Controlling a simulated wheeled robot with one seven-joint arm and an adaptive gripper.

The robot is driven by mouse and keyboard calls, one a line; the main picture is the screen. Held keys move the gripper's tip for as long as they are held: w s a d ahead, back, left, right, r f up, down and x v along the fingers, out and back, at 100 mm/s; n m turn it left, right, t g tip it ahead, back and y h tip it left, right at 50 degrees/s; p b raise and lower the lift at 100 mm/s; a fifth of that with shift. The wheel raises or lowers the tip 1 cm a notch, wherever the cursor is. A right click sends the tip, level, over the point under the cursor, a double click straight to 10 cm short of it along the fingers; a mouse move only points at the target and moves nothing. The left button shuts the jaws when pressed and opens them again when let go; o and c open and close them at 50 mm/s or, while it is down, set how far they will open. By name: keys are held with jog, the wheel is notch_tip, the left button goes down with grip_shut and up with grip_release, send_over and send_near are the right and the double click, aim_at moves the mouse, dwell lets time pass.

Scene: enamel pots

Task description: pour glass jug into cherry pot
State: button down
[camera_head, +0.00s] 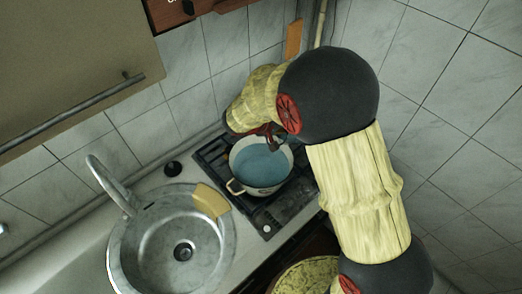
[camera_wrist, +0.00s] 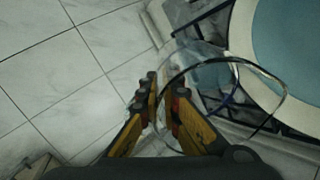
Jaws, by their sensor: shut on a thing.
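The pale enamel pot (camera_head: 236,187) with a blue inside stands on the stove in the head view; any cherry pattern is too small to make out. Its pale rim and blue inside (camera_wrist: 285,45) fill the upper right of the wrist view. My gripper (camera_wrist: 166,92) is shut on the clear glass jug (camera_wrist: 262,72), whose dark curved rim shows beside the pot. The jug's contents cannot be made out. In the head view my gripper (camera_head: 270,133) is at the pot's far edge, partly hidden by my arm, and the jug is not clearly visible there.
The dark stove (camera_head: 273,219) lies under the pot. A round metal sink (camera_head: 150,262) with a faucet (camera_head: 107,180) is at left, with a yellow block (camera_head: 210,200) on its edge. Tiled walls close in behind and right; a cabinet (camera_head: 70,60) hangs at upper left.

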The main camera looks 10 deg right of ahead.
jog(key=shift+p, duration=0.3)
jog(key=r+y+p, duration=0.1)
jog(key=d+r+g+y+p, duration=0.1)
jog(key=p, duration=0.1)
jog(key=shift+w, duration=0.2)
jog(key=y+p, duration=0.1)
jog(key=p, duration=0.2)
jog(key=shift+w+d+f+g+y, duration=0.2)
jog(key=shift+d+f+g+y, duration=0.1)
jog(key=shift+d+y, duration=0.1)
jog(key=p, duration=0.1)
jog(key=d+y+p, duration=0.1)
jog(key=p, duration=0.1)
jog(key=shift+w+d+g+p, duration=0.1)
jog(key=shift+w+g+p, duration=0.2)
jog(key=p, duration=0.2)
jog(key=d+y+p, duration=0.1)
jog(key=p, duration=0.1)
jog(key=shift+w+f+g+y, duration=0.15)
jog(key=shift+g+y, duration=0.15)
jog(key=shift+p, duration=0.6)
